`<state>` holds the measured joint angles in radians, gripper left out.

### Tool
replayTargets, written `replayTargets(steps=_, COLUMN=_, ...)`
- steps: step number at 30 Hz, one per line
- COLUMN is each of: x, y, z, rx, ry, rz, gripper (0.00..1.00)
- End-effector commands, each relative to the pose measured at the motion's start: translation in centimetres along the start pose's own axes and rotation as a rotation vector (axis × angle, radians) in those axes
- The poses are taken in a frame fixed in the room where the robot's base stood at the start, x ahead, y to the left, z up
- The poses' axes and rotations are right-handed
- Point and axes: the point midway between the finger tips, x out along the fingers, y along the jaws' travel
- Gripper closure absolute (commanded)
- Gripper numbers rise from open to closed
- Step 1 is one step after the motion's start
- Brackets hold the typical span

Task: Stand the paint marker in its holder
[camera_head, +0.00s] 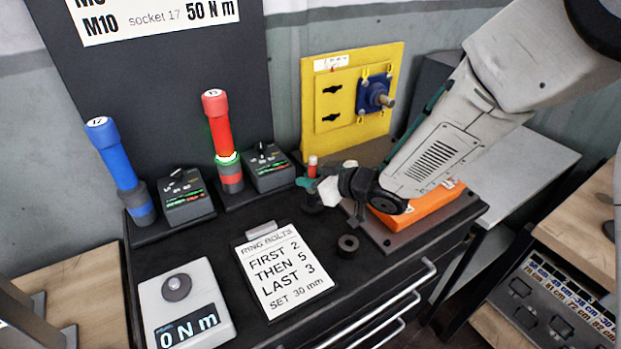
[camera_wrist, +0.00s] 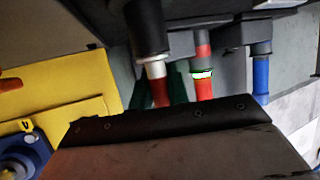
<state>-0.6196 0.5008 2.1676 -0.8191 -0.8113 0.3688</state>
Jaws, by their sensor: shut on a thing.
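In the wrist view the marker (camera_wrist: 157,76) shows red and white next to a wider black cylinder (camera_wrist: 147,27). I cannot tell whether that cylinder is its body or a holder around it. A short black round piece with a hole (camera_head: 348,246) stands apart on the bench, nearer the front; it may be the holder. The marker's lower end is not clear.
A red tool (camera_head: 217,120) and a blue tool (camera_head: 112,150) stand upright on the left, beside dark control boxes. A yellow panel (camera_head: 345,100) stands behind. An orange block (camera_head: 425,206) lies under my arm. A sign (camera_head: 283,270) and a torque meter (camera_head: 186,308) occupy the front.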

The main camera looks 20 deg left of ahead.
Motion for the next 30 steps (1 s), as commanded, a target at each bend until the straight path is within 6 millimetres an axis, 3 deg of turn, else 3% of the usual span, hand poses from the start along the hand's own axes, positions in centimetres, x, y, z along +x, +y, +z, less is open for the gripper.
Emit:
replayTargets(steps=9, x=0.1, y=0.0, z=0.3, rx=0.000, ry=0.000, rz=0.000, gripper=0.96)
replayTargets(steps=10, x=0.1, y=0.0, z=0.3, rx=0.000, ry=0.000, rz=0.000, gripper=0.80)
replayTargets(steps=12, x=0.1, y=0.0, z=0.3, rx=0.000, ry=0.000, rz=0.000, gripper=0.61)
replayTargets(steps=13, x=0.1, y=0.0, z=0.3, rx=0.000, ry=0.000, rz=0.000, gripper=0.58)
replayTargets(steps=23, x=-0.3, y=0.0, z=0.3, rx=0.000, ry=0.000, rz=0.001, gripper=0.58)
replayTargets(steps=30, x=-4.1, y=0.1, z=0.2, rx=0.001, ry=0.001, rz=0.003, gripper=0.58)
